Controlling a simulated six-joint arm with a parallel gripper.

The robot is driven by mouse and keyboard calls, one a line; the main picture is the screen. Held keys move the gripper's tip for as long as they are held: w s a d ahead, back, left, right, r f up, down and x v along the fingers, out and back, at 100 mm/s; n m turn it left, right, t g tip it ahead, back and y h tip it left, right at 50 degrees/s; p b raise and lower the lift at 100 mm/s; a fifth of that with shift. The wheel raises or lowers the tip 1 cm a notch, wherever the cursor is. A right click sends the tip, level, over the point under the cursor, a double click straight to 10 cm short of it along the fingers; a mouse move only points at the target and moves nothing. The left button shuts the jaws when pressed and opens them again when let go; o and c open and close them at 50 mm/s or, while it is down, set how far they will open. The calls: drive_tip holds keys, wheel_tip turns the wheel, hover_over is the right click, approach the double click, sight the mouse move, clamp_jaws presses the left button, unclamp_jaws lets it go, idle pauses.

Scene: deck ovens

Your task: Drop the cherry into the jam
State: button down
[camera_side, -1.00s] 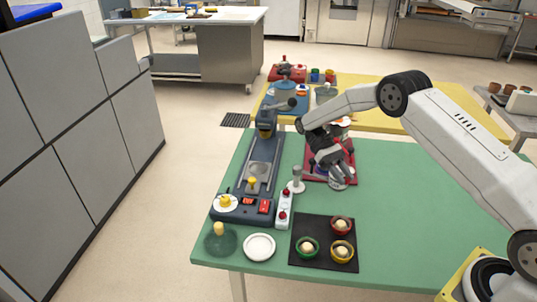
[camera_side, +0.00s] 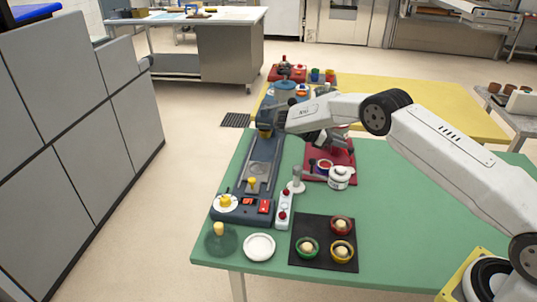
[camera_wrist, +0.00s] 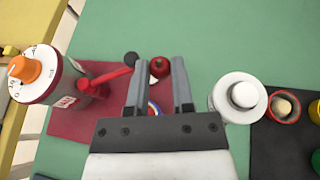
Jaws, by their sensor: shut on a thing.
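My gripper (camera_wrist: 158,72) is shut on a small red cherry (camera_wrist: 159,67), held between its fingertips in the wrist view. In the side view my gripper is mostly hidden behind my arm, above the back of the red tray (camera_side: 314,176). The jam (camera_side: 324,165) looks like dark red filling in a small bowl on that tray. The bowl's rim (camera_wrist: 152,107) shows partly between my fingers in the wrist view, below the cherry in the picture. The cherry is not discernible in the side view.
A white lidded jar (camera_side: 341,177) stands right beside the bowl. A red device with an orange knob (camera_wrist: 25,69) and a red lever (camera_wrist: 108,76) is at left in the wrist view. A black mat (camera_side: 324,262) with several small bowls lies in front. Green table is free to the right.

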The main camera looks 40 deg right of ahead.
drive_tip(key=w+n+t, duration=0.1)
drive_tip(key=w+d+n+t+h, duration=0.1)
drive_tip(key=w, duration=0.1)
drive_tip(key=w+n+t+h, duration=0.1)
drive_tip(key=w, duration=0.1)
drive_tip(key=shift+w+d+r+n+t, duration=0.15)
drive_tip(key=shift+w+r+n+t, duration=0.05)
drive_tip(key=shift+r+n+t, duration=0.2)
drive_tip(key=shift+f, duration=0.25)
drive_tip(key=shift+f, duration=2.8)
drive_tip(key=shift+c, duration=2)
unclamp_jaws()
